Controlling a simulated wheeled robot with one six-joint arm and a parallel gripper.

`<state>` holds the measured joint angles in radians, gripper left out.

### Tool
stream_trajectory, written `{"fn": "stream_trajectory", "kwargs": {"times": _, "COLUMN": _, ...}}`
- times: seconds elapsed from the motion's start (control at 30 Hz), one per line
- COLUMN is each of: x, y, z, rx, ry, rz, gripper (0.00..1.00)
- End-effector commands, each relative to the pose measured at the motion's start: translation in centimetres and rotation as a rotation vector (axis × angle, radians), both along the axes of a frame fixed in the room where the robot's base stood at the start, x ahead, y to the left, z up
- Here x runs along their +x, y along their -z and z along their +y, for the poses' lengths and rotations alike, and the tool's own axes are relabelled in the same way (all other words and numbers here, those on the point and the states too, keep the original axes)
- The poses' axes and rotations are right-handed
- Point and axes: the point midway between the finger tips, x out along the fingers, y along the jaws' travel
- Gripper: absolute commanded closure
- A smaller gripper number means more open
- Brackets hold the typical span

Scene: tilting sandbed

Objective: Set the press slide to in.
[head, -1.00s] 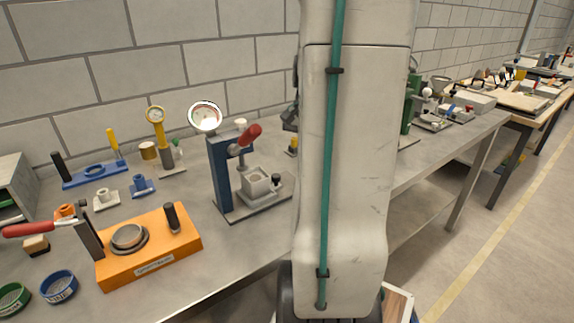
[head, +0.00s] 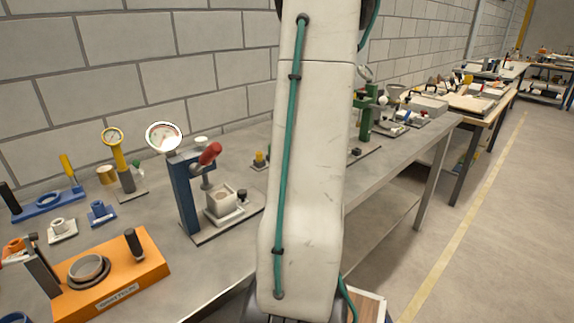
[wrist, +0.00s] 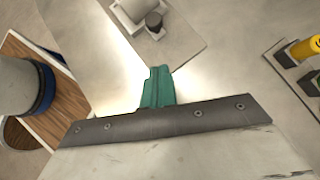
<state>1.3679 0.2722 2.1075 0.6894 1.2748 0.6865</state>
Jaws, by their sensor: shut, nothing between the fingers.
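A blue press (head: 187,195) with a red-tipped lever (head: 210,154) and a round gauge stands on the bench left of my arm in the head view. A slide with a grey square cup (head: 220,204) and a black knob (head: 242,194) sits low on its base plate. A green press (head: 366,112) stands right of my arm, partly hidden. In the wrist view, my gripper (wrist: 158,75) shows as teal fingers, shut and empty. A plate with a pale cylinder and a black knob (wrist: 154,21) lies beyond them, apart; I cannot tell which press it belongs to.
An orange fixture (head: 112,277) stands at the front left of the bench (head: 200,265). A yellow gauge stand (head: 118,155) is behind it. In the wrist view, a blue-banded cylinder (wrist: 22,88) on a wooden board is left, and a yellow part (wrist: 305,48) is right.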

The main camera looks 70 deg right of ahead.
Motion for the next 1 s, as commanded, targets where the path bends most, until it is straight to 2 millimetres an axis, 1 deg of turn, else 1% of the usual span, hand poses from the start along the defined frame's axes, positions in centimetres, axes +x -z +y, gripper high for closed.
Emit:
{"fn": "stream_trajectory", "kwargs": {"times": 0.03, "x": 0.6, "y": 0.9, "z": 0.6, "rx": 0.004, "ry": -0.003, "rz": 0.001, "gripper": 1.0}}
{"fn": "stream_trajectory", "kwargs": {"times": 0.17, "x": 2.0, "y": 2.8, "z": 1.8, "rx": 0.004, "ry": -0.003, "rz": 0.002, "gripper": 1.0}}
{"fn": "stream_trajectory", "kwargs": {"times": 0.3, "x": 3.7, "y": 2.7, "z": 3.2, "rx": -0.001, "ry": -0.004, "rz": 0.001, "gripper": 1.0}}
{"fn": "stream_trajectory", "kwargs": {"times": 0.4, "x": 4.4, "y": 2.8, "z": 3.8, "rx": -0.001, "ry": -0.002, "rz": 0.0, "gripper": 1.0}}
{"fn": "stream_trajectory", "kwargs": {"times": 0.6, "x": 5.0, "y": 2.8, "z": 4.2, "rx": -0.002, "ry": -0.001, "rz": 0.001, "gripper": 1.0}}
{"fn": "stream_trajectory", "kwargs": {"times": 1.0, "x": 4.7, "y": 2.8, "z": 4.3, "rx": -0.001, "ry": 0.014, "rz": 0.001, "gripper": 1.0}}
